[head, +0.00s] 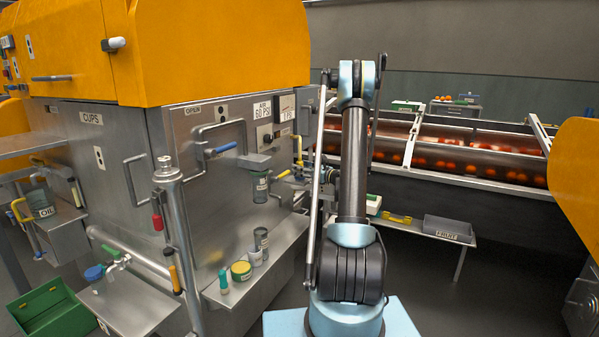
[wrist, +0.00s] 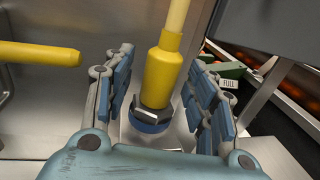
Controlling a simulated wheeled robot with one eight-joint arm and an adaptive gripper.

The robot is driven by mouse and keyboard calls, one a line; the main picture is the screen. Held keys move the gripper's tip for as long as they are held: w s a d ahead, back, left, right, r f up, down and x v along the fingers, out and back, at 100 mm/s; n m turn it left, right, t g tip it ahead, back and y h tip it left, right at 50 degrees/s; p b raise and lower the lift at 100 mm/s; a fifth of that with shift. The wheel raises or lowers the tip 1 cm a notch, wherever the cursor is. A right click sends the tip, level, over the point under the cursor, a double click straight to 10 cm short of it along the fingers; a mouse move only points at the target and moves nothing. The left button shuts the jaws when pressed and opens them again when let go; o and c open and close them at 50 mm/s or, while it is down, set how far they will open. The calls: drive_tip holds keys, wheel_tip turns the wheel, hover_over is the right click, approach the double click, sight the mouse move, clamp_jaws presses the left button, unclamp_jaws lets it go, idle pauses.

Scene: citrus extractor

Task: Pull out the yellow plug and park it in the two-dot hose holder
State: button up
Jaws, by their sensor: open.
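The yellow plug (wrist: 162,75) stands nearly upright in the wrist view, with a paler yellow hose rising from its top. Its lower end meets a metal fitting with a blue ring (wrist: 150,122) below. My gripper (wrist: 160,62) is open, with one blue-padded finger on each side of the plug. I see gaps between the pads and the plug. I cannot make out the two-dot hose holder for certain in either view.
A yellow bar or handle (wrist: 38,53) juts in from the left in the wrist view, near the left finger. In the head view, the steel machine (head: 130,190) stands left of my arm. A low bench (head: 455,238) with a grey bin (head: 449,228) stands at right.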

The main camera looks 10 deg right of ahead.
drive_tip(key=shift+w+a, duration=0.4)
drive_tip(key=shift+w, duration=0.05)
drive_tip(key=shift+c, duration=0.5)
drive_tip(key=c, duration=1.1)
drive_tip(key=shift+r, duration=0.1)
wheel_tip(320, 180, up, 10)
drive_tip(key=shift+f, duration=0.1)
